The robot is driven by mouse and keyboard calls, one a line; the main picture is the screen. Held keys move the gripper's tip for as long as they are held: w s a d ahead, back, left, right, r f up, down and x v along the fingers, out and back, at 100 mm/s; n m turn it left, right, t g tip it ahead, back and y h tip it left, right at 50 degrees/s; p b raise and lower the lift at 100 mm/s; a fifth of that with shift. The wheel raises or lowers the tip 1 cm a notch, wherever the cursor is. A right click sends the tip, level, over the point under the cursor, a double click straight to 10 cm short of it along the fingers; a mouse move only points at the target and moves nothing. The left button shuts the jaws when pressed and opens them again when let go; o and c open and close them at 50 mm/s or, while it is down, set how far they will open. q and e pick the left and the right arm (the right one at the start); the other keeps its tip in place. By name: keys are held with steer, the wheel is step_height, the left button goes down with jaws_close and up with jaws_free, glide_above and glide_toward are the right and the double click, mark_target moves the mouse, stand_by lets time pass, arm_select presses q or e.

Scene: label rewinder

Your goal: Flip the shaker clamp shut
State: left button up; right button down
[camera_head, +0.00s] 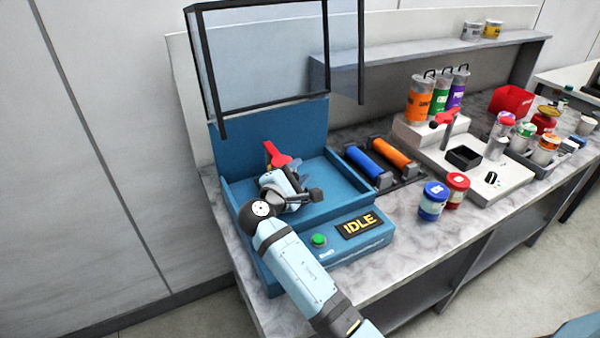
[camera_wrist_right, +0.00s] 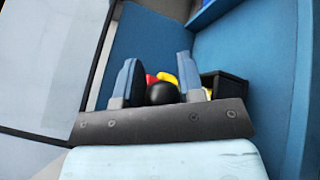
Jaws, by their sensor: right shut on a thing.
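The shaker (camera_head: 345,193) is a blue machine with a raised clear hood (camera_head: 265,60) and an "IDLE" display (camera_head: 359,226). A red clamp part (camera_head: 276,155) stands up inside its tray, just behind my right gripper (camera_head: 286,180). In the right wrist view, my right gripper (camera_wrist_right: 155,88) has its two blue fingers around a round black knob (camera_wrist_right: 161,93). Red and yellow bits (camera_wrist_right: 167,78) show just behind the knob. The gripper is shut on this knob, which looks like part of the clamp. My gripper and wrist hide most of the clamp. My left gripper is not in view.
A green button (camera_head: 319,240) sits on the shaker's front. Blue and orange rollers (camera_head: 370,161) lie right of it. Blue (camera_head: 433,201) and red (camera_head: 456,190) jars stand further right on the marble bench. The raised hood's frame overhangs the tray.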

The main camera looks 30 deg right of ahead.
steer(key=shift+s+f, duration=0.1)
steer(key=shift+f, duration=0.35)
steer(key=c, duration=0.9)
jaws_free()
steer(key=shift+o, duration=0.5)
steer(key=shift+r, duration=0.2)
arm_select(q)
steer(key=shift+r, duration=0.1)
